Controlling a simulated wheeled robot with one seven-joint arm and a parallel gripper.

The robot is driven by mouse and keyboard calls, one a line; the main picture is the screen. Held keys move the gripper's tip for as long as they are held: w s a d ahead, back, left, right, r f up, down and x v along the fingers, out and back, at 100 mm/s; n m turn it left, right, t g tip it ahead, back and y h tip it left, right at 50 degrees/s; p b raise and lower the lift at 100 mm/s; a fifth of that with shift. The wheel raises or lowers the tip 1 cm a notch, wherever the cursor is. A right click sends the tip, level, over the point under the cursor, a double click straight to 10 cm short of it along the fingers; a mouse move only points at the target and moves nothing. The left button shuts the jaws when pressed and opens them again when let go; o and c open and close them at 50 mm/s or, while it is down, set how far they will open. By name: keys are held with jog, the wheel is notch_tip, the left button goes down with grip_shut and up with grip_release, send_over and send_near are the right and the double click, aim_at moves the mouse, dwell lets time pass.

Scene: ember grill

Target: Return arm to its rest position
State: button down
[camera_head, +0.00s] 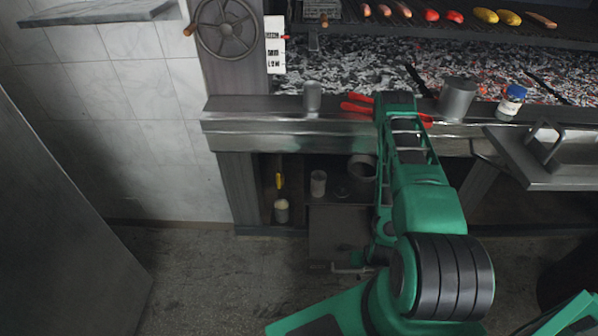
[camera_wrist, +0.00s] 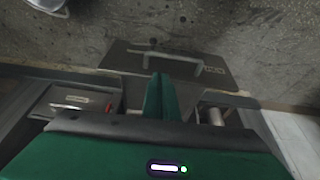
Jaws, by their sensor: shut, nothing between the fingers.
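My green arm (camera_head: 415,190) reaches up to the front ledge of the grill and folds down in front of the lower shelf. My gripper (camera_wrist: 158,97) shows in the wrist view as a narrow green shape with its fingers together and nothing between them. In the head view its tip is hard to make out beside the arm. A dark panel (camera_wrist: 130,60) with a metal handle (camera_wrist: 182,57) lies just beyond the fingers in the wrist view. The handle also shows low in the head view (camera_head: 352,269). I cannot tell whether the fingers touch it.
A metal lid (camera_head: 545,160) is at right. The floor (camera_head: 220,270) at left is clear.

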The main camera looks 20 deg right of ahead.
jog(key=w+d+r, duration=0.2)
jog(key=w+r, duration=0.2)
jog(key=r, duration=0.3)
jog(key=w+d+r, duration=0.2)
jog(key=w+r, duration=0.2)
jog(key=r, duration=0.3)
notch_tip(320, 180, up, 17)
jog(key=d+g, duration=0.1)
jog(key=g, duration=0.1)
jog(key=s+a+r, duration=0.1)
jog(key=s+r, duration=0.1)
jog(key=r, duration=0.3)
jog(key=s+a+r+g, duration=0.1)
jog(key=s+r, duration=0.1)
jog(key=r, duration=0.3)
jog(key=s+a+r, duration=0.1)
jog(key=s+r, duration=0.2)
jog(key=r, duration=0.3)
jog(key=s+a+r+m+y, duration=0.1)
jog(key=s+a+r, duration=0.4)
jog(key=s+r, duration=0.5)
jog(key=shift+s+a+r+m+g+y, duration=0.15)
jog(key=shift+s+a+m+g+y, duration=0.2)
jog(key=shift+s, duration=0.6)
